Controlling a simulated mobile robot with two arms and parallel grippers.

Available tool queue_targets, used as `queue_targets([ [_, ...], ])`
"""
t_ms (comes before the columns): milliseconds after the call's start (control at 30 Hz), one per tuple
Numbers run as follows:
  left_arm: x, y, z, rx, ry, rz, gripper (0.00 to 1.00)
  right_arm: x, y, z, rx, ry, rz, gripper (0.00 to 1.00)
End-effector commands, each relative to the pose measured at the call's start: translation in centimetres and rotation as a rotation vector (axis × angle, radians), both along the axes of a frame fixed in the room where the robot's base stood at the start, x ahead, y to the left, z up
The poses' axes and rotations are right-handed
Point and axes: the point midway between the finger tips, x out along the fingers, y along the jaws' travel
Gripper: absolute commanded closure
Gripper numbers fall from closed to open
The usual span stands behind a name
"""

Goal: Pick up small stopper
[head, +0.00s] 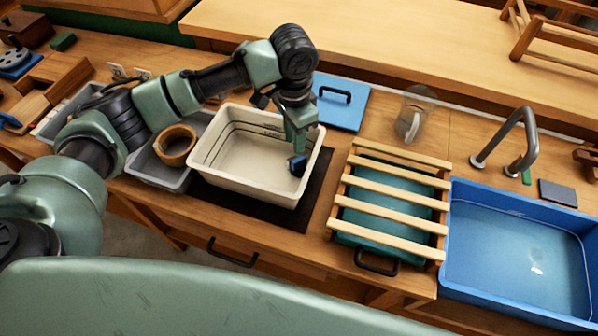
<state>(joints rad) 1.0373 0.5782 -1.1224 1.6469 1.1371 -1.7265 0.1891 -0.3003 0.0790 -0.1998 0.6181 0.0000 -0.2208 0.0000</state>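My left gripper (297,150) reaches down over the right part of a cream basin (216,181). A small dark piece with a blue face shows at its lower end, inside the basin. I cannot tell whether this is a fingertip or a held stopper, nor whether the fingers are open or shut. No other small stopper can be made out with certainty. My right gripper is not in view.
The basin stands on a black mat (262,207). A grey tray (150,169) with a brown ring (177,146) is left of it. A slatted wooden rack (393,201) and a blue sink (470,262) with a metal tap (533,140) are right. A glass jug (416,112) stands behind.

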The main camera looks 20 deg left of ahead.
Motion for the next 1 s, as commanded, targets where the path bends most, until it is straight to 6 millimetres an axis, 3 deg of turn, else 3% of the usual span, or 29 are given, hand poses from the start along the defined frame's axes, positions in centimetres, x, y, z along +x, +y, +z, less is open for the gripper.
queue_targets([
  [33,0.0,0.0,-1.1,0.0,0.0,0.0,0.75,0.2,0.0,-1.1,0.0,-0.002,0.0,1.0],
  [133,0.0,0.0,-1.5,0.0,0.0,0.0,0.75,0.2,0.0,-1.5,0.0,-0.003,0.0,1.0],
  [467,0.0,-0.1,-4.5,0.001,0.002,0.001,0.75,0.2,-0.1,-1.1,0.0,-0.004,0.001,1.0],
  [733,0.0,-0.5,-8.3,0.001,0.001,0.0,0.75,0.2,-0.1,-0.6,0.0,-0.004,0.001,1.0],
  [1000,0.0,-0.5,-9.2,0.0,-0.001,-0.001,0.75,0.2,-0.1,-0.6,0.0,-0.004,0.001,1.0],
])
